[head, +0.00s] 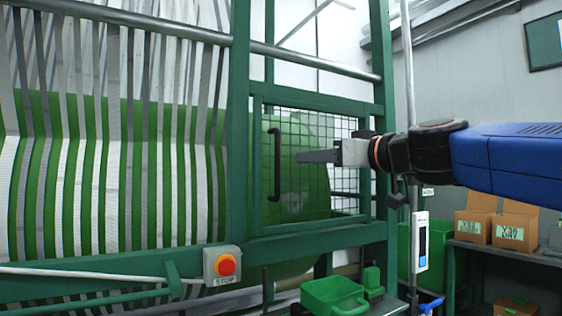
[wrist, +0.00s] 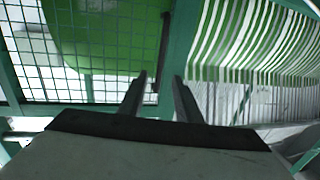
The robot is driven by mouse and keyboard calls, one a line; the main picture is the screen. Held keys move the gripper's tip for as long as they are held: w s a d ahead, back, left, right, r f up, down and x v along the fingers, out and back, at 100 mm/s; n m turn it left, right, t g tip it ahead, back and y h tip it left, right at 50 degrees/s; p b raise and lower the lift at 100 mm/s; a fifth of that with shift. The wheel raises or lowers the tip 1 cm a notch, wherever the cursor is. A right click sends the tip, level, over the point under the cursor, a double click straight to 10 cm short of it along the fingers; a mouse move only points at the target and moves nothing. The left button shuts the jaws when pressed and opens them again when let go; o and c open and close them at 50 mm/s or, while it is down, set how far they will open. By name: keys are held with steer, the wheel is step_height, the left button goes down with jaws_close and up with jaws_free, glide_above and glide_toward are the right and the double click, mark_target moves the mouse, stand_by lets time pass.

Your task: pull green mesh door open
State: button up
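The green mesh door (head: 257,165) is a green frame with wire mesh, and it looks closed in its machine frame. A black vertical bar handle (head: 276,165) is on its left side. My gripper (head: 299,157) points left in front of the mesh, a little right of the handle at about its middle height. In the wrist view my gripper (wrist: 160,76) has its two fingers apart with nothing between them. The handle (wrist: 164,45) shows beyond the fingertips, its lower end seen between them. I cannot tell the exact distance to it.
A red stop button (head: 225,265) sits on the frame below left of the door. Green and white webbing (head: 100,180) fills the left side. A green bin (head: 335,297) stands below the door. Cardboard boxes (head: 515,228) stand on a table at right.

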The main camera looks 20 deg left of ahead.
mark_target(279, 160)
steer(key=x, duration=1.3)
steer(key=shift+f, duration=0.1)
steer(key=shift+c, duration=0.3)
jaws_close()
